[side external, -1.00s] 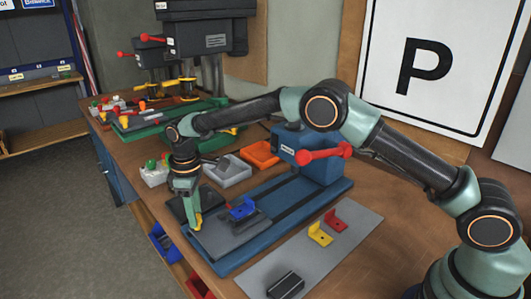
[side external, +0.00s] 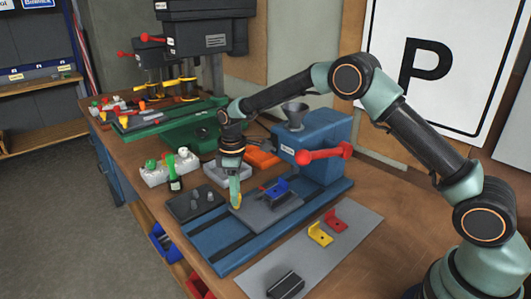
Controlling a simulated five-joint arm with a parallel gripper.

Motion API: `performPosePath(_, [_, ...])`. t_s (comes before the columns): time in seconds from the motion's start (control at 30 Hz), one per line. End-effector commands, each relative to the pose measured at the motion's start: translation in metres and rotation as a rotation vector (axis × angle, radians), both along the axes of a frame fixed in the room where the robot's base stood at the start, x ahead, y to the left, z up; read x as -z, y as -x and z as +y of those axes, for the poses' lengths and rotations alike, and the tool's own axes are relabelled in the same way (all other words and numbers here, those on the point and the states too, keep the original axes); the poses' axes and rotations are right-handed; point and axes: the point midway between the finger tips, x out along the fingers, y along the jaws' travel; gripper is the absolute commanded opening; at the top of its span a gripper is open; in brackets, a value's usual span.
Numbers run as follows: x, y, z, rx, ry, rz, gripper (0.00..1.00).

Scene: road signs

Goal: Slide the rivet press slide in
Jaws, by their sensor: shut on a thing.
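The rivet press (side external: 325,135) is blue, with a red lever (side external: 325,154) and a grey funnel on top, on a blue base with dark rails. Its slide, a grey plate (side external: 262,216), sits on the rails in front of the press head and carries a blue bracket (side external: 275,187) beside a dark block.
A dark plate with grey pegs (side external: 195,204) lies left of the slide. Grey (side external: 228,170) and orange (side external: 262,158) trays stand behind. A grey mat (side external: 345,240) in front holds yellow (side external: 319,235) and red (side external: 336,221) brackets and a dark block (side external: 286,286). A button box (side external: 170,170) is at left.

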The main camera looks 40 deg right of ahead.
Motion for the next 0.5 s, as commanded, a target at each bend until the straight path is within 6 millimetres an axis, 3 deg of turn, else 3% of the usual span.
performPosePath(0.13, [-0.002, -0.001, -0.023, 0.003, -0.001, -0.007, 0.0])
performPosePath(0.5, [-0.002, -0.002, -0.026, 0.0, -0.001, -0.008, 0.0])
